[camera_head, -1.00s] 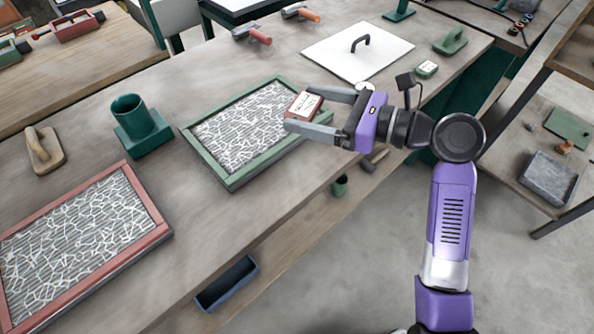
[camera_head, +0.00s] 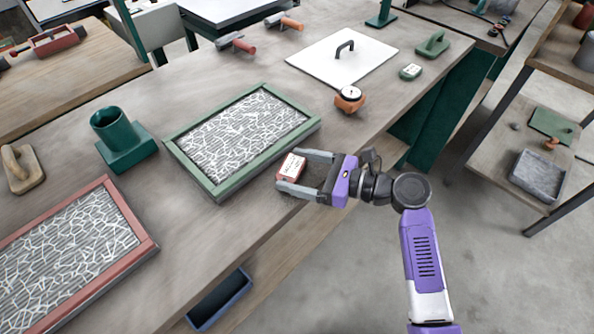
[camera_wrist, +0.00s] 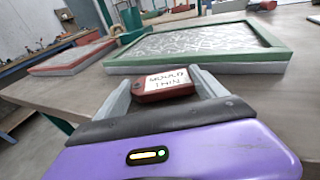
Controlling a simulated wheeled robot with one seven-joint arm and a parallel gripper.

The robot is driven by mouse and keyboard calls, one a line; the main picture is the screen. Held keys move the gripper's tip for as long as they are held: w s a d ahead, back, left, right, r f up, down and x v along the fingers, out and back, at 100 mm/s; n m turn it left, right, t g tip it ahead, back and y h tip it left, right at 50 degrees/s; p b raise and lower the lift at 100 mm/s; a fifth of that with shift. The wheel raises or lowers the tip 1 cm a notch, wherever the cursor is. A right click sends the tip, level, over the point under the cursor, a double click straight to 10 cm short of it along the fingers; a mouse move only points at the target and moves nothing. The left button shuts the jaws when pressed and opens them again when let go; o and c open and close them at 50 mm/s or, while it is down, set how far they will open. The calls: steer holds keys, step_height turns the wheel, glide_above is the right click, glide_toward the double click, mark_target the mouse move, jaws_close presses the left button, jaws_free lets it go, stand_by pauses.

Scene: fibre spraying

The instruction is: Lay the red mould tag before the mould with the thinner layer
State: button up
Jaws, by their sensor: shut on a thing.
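My gripper (camera_head: 305,176) is shut on the red mould tag (camera_head: 291,167), a small red block with a white label. In the wrist view the tag (camera_wrist: 161,84) reads "MOULD THIN". The tag is at the bench's front edge, just in front of the right part of the green-framed mould (camera_head: 215,186); I cannot tell whether it touches the bench top. The green mould (camera_wrist: 190,57) shows behind the tag in the wrist view. The red-framed mould (camera_head: 147,247) lies at the lower left, cut off by the picture edge. Both moulds hold white strands over a grey ribbed surface.
A green cup stand (camera_head: 124,145) and a wooden float (camera_head: 22,168) stand on the bench behind the moulds. An orange-based dial gauge (camera_head: 350,98), a white lidded plate (camera_head: 322,65) and a green float (camera_head: 432,45) are to the right. Bare bench (camera_head: 215,225) lies between the moulds.

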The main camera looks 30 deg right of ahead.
steer(key=shift+f, duration=0.3)
steer(key=o, duration=1.3)
steer(key=shift+c, duration=0.2)
steer(key=shift+r, duration=0.1)
steer(key=shift+s+d, duration=0.15)
steer(key=v, duration=1.1)
steer(key=shift+s+d, duration=0.2)
